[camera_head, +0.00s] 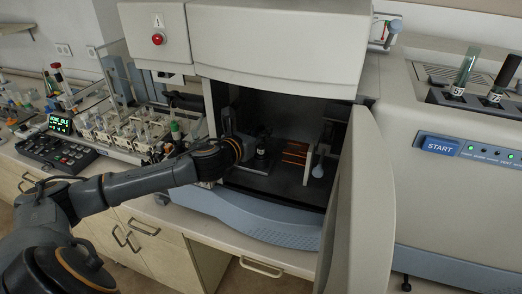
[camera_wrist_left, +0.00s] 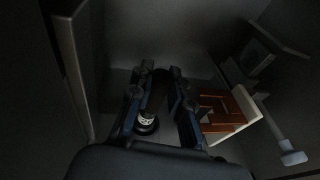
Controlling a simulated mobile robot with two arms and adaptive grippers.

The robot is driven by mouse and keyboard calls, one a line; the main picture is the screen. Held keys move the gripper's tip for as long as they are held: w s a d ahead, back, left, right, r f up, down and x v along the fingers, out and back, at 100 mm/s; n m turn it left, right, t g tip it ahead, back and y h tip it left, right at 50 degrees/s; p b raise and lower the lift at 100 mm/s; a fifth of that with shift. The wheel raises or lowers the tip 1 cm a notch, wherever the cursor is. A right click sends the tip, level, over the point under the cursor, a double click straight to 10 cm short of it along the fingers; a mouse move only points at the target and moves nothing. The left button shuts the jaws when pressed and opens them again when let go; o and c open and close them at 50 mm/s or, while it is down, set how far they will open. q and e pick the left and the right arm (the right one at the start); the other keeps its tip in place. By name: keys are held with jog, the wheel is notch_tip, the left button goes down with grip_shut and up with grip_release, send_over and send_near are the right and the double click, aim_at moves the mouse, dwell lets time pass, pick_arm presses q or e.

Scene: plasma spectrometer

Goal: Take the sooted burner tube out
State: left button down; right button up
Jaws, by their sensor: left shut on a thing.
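The spectrometer chamber (camera_head: 280,112) stands open, and my left arm reaches into it from the left. My left gripper (camera_head: 258,142) is inside and also shows in the left wrist view (camera_wrist_left: 160,92). Its fingers are shut on a dark upright tube (camera_wrist_left: 158,94), which looks like the sooted burner tube. Below the fingers is a round dark base with a pale label (camera_wrist_left: 147,121), also seen in the head view (camera_head: 261,154). It is too dark to tell whether the tube is still seated in that base. My right gripper is not in view.
The open door (camera_head: 358,205) stands at the chamber's right. Orange coils (camera_head: 294,152) and a pale-ended part (camera_head: 317,170) are right of the gripper. A clear tube (camera_head: 465,70) and a dark tube (camera_head: 505,75) stand in a holder on the right-hand machine.

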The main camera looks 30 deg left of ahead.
pick_arm(q)
jog(key=shift+r+b, duration=0.4)
jog(key=shift+r, duration=1.1)
jog(key=shift+s+r, duration=0.2)
jog(key=s+p, duration=0.3)
jog(key=s, duration=1.4)
jog(key=shift+s+d, duration=0.3)
jog(key=shift+d, duration=0.05)
